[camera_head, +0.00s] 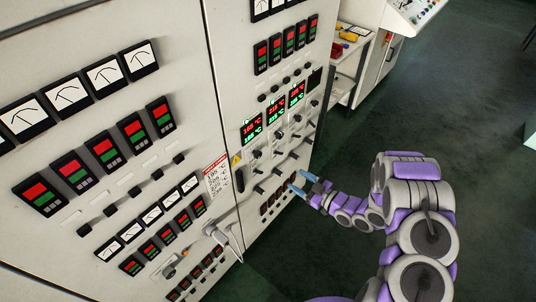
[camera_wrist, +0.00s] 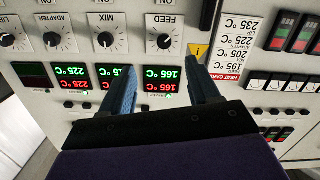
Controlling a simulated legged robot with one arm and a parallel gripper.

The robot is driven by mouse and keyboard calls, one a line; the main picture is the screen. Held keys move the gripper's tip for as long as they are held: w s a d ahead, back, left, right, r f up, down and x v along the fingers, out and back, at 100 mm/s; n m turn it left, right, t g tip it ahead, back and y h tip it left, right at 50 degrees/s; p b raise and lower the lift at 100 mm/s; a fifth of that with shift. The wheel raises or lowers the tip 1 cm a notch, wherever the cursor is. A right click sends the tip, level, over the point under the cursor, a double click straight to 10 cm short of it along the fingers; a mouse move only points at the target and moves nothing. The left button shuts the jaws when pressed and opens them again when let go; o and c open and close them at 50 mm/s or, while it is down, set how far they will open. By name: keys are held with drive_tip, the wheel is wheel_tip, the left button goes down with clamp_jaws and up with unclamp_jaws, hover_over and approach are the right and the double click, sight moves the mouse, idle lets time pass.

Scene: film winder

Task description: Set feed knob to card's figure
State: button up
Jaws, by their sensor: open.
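The black FEED knob (camera_wrist: 165,42), with a white pointer mark, shows upside down in the wrist view, just beyond my open fingertips. My gripper (camera_wrist: 158,62) has its two blue fingers apart with nothing between them. In the head view my gripper (camera_head: 304,182) faces the panel at its lower right. The card also shows small in the head view (camera_head: 216,176).
The MIX knob (camera_wrist: 106,40) and ADAPTER knob (camera_wrist: 52,40) sit in the same row as FEED. A black handle (camera_wrist: 209,15) and yellow warning label (camera_wrist: 198,52) are close to the FEED knob. In the head view the floor (camera_head: 460,100) right of the cabinet is clear.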

approach(260, 156)
drive_tip(key=shift+t+y, duration=0.4)
drive_tip(key=x, duration=0.8)
drive_tip(key=shift+w+a+f, duration=0.1)
drive_tip(key=shift+a+f, duration=0.15)
drive_tip(key=shift+f, duration=0.15)
drive_tip(key=shift+c, duration=0.3)
drive_tip(key=c, duration=1)
